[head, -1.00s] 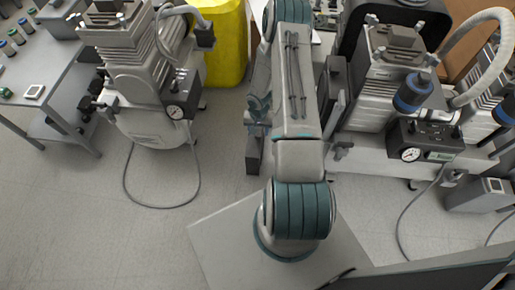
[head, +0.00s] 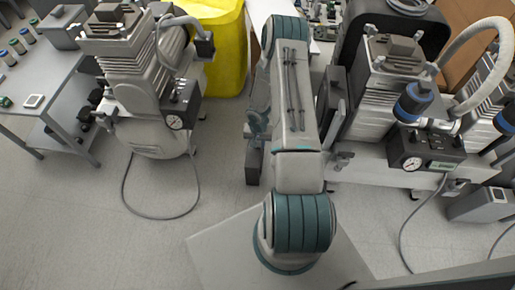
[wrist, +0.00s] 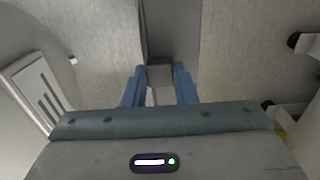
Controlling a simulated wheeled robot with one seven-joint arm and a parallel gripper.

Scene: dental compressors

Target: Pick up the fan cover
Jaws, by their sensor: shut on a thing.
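In the wrist view my gripper (wrist: 159,88) has two blue fingers closed on a small grey block-like part (wrist: 160,73). This is probably the fan cover, but most of it is hidden and I cannot tell its full shape. A wider grey panel (wrist: 172,25) runs up behind it, and I cannot tell whether the two are joined. In the head view my arm hides most of the gripper and what it holds. A blue-grey, fan-like shape (head: 257,124) shows at the left side of my arm, too unclear to name.
A compressor (head: 130,85) with a gauge and a looped cable stands at left, beside a grey table (head: 60,100). A yellow bin (head: 225,50) stands behind. More compressors (head: 385,80) stand at right on a white base (head: 375,170). Bare floor (head: 80,215) lies at front left.

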